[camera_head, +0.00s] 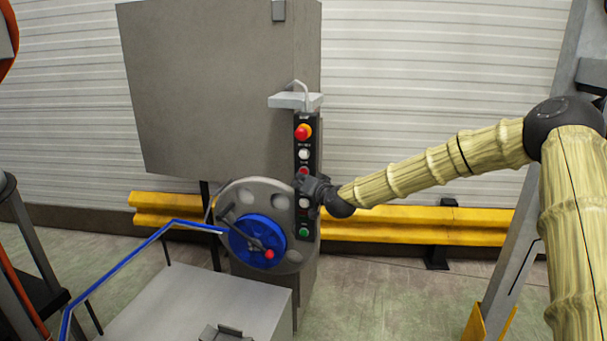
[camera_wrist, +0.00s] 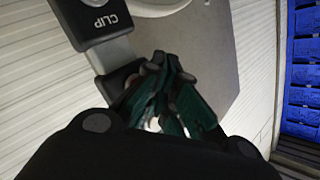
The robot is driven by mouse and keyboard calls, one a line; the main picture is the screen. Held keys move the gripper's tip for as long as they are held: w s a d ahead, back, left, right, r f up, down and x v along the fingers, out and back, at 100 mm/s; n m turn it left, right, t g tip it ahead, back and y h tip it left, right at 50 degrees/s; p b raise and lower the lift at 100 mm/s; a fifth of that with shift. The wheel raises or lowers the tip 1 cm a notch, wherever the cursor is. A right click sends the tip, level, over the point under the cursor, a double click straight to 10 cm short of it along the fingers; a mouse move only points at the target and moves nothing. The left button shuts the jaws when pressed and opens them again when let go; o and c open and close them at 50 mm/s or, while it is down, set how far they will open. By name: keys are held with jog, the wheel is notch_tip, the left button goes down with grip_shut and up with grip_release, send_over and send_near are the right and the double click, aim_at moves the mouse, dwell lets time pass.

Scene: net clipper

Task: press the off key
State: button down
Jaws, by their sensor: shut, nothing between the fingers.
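A narrow black key panel (camera_head: 298,218) stands upright on a grey post. Contact cannot be told. In the wrist view the fingertips (camera_wrist: 165,66) are close to the panel, beside a "CLIP" label (camera_wrist: 103,22).
A blue-hubbed wheel (camera_head: 262,238) with a crank stands just left of the panel's lower part. A large grey cabinet (camera_head: 215,85) is behind at upper left. A blue bar (camera_head: 120,257) and a grey box (camera_head: 190,308) fill the lower left. A yellow rail (camera_head: 430,222) runs behind.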

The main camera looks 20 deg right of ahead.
jog(key=s+a, duration=0.1)
jog(key=s, duration=0.1)
jog(key=s+a, duration=0.1)
jog(key=s, duration=0.1)
jog(key=shift+a, duration=0.4)
dwell(0.8)
jog(key=s+a+f+n+g, duration=0.1)
jog(key=s+a+f+g, duration=0.2)
jog(key=s+f, duration=0.7)
jog(key=s+a+f+n+g, duration=0.1)
jog(key=s+a+f+g, duration=0.15)
jog(key=s+f, duration=0.75)
jog(key=s+a+f+n+g, duration=0.1)
jog(key=s+a+f+g, duration=0.3)
jog(key=f, duration=1.2)
jog(key=s+d+f+g+h, duration=0.1)
jog(key=s+f, duration=0.3)
jog(key=s, duration=0.8)
jog(key=s+d+f+n+g+h+b, duration=0.1)
jog(key=s+d+f+g, duration=0.2)
jog(key=s, duration=1)
jog(key=s+d+f+g+h, duration=0.1)
jog(key=s+f, duration=0.5)
jog(key=s, duration=0.6)
jog(key=shift+s+d+f+n+g+b, duration=0.2)
jog(key=shift+s+d+n+g+b, duration=0.15)
jog(key=shift+d+g, duration=0.35)
